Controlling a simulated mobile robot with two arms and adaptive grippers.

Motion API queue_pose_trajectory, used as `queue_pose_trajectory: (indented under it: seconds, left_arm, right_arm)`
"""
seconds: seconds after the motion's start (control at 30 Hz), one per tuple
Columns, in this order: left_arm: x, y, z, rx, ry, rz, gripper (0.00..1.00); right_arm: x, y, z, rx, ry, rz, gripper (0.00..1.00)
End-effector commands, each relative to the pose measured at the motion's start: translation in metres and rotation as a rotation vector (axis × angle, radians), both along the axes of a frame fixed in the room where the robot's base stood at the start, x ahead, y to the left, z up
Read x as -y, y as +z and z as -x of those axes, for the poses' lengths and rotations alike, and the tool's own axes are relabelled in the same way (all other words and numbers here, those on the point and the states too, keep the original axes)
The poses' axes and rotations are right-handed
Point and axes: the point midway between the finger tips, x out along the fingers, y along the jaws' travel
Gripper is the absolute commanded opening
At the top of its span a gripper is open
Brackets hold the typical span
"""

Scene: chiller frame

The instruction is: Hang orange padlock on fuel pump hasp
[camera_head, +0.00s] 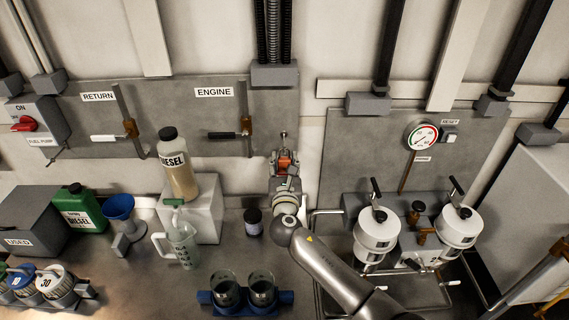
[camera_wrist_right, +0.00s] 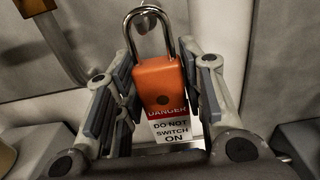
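The orange padlock (camera_wrist_right: 160,82) hangs upright with its steel shackle on top; a red and white "DANGER DO NOT SWITCH ON" tag (camera_wrist_right: 170,125) is below its body. The shackle top meets a small metal peg (camera_wrist_right: 150,12) on the wall. My right gripper (camera_wrist_right: 160,75) has its finger pads against both sides of the padlock body. In the head view the right gripper (camera_head: 286,165) is at the wall, around the padlock (camera_head: 285,162). My left gripper is not in view.
The "RETURN" and "ENGINE" valve panel (camera_head: 180,130) lies between the padlock and the switch box. A diesel bottle (camera_head: 178,170) stands on a white block (camera_head: 203,212). A green can (camera_head: 82,210), blue funnel (camera_head: 119,208) and jug (camera_head: 182,248) crowd the left bench.

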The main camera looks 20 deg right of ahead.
Motion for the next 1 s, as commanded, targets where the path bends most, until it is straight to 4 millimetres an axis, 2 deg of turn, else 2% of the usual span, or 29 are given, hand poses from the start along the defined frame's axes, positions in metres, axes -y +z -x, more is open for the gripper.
queue_pose_trajectory:
  seconds: [0.03,0.13,0.43,0.57,0.67,1.0]
  left_arm:
    - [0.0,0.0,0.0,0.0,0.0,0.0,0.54]
    - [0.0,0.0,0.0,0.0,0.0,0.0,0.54]
    - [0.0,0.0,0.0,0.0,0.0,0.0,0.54]
    - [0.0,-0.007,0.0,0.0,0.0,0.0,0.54]
    - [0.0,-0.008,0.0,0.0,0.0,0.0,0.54]
    - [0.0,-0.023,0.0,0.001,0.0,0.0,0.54]
  right_arm:
    - [0.0,0.0,0.0,-0.001,0.0,0.001,0.45]
    - [0.0,0.0,0.0,-0.001,0.0,0.001,0.57]
    - [0.0,0.0,0.0,-0.001,0.0,0.001,0.57]
    - [0.0,-0.002,0.0,0.0,0.0,0.001,0.57]
    - [-0.004,-0.001,0.011,0.001,0.002,0.0,0.57]
    - [-0.021,0.0,0.068,-0.001,0.002,0.001,0.57]
